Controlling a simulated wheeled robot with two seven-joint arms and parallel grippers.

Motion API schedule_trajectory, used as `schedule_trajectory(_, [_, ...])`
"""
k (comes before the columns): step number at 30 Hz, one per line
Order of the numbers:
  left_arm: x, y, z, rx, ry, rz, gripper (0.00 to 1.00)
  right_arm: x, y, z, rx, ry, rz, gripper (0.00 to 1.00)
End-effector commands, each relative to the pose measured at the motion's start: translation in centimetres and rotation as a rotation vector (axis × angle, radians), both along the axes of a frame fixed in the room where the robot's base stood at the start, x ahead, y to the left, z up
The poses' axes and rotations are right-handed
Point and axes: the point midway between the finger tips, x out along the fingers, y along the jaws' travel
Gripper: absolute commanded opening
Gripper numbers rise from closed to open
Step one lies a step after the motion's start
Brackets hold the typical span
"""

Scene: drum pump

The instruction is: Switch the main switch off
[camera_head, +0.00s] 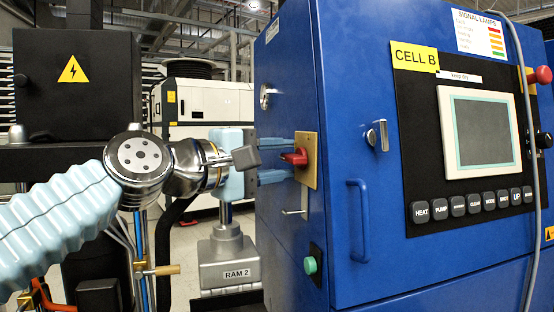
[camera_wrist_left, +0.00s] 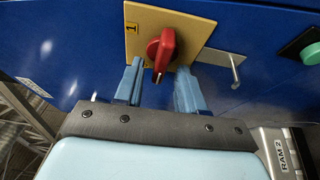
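The main switch is a red rotary handle (camera_head: 297,157) on a yellow plate (camera_head: 309,172) on the side of the blue cabinet. In the left wrist view the red handle (camera_wrist_left: 161,50) stands out from its plate (camera_wrist_left: 190,22), and a "1" mark shows at the plate's edge. My left gripper (camera_head: 284,160) is at the switch with its blue fingers apart. It also shows in the left wrist view (camera_wrist_left: 158,82), with the handle's lower end between the fingertips. A gap shows on both sides of the handle. My right gripper is not in view.
The blue cabinet (camera_head: 280,90) carries a green button (camera_head: 311,265) below the switch and a bent metal hook (camera_head: 294,211) close under the plate. A blue door handle (camera_head: 361,220) is to the right. A grey "RAM 2" unit (camera_head: 228,262) stands below my left wrist.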

Motion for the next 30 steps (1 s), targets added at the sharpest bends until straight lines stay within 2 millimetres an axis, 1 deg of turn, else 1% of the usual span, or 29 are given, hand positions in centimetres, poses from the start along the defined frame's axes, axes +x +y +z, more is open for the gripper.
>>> schedule_trajectory(5, [-0.2,0.2,0.0,0.0,-0.001,0.002,0.39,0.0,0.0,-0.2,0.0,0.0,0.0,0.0])
schedule_trajectory(8, [-0.9,1.1,-0.2,-0.001,-0.002,0.003,0.39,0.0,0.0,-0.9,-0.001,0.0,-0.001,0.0])
schedule_trajectory(11, [-2.2,2.6,-0.4,-0.001,-0.005,0.004,0.39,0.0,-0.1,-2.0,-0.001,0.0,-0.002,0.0])
schedule_trajectory(15, [-4.5,5.3,-0.4,-0.001,-0.005,0.005,0.39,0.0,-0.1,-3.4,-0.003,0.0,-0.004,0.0])
schedule_trajectory(21, [-7.4,8.6,-0.1,-0.001,-0.003,0.002,0.39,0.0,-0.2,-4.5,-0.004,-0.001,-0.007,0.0])
schedule_trajectory(24, [-8.3,9.7,0.0,0.001,-0.002,0.002,0.39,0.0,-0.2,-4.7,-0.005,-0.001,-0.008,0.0])
schedule_trajectory(30, [-9.0,10.5,0.1,-0.001,-0.001,0.0,0.39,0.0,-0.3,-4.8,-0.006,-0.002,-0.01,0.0])
